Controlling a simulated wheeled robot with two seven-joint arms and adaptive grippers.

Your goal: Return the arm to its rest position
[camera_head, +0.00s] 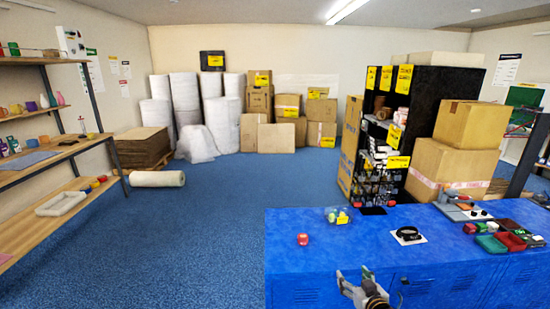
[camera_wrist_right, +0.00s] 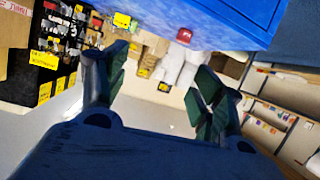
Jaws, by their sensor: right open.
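My right gripper (camera_head: 356,280) is at the front edge of the blue counter (camera_head: 290,262) in the head view, in front of its doors. In the right wrist view its two dark green fingers (camera_wrist_right: 155,95) are spread apart with nothing between them. A small red object (camera_head: 302,239) stands on the counter's left part, apart from the gripper; it also shows in the wrist view (camera_wrist_right: 184,35). My left gripper is not in view.
On the counter are a clear bowl with yellow-green balls (camera_head: 338,215), a black ring on a white square (camera_head: 408,234) and several small trays (camera_head: 491,243). A black shelf with cartons (camera_head: 425,115) stands behind. Blue floor (camera_head: 200,240) is open at left.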

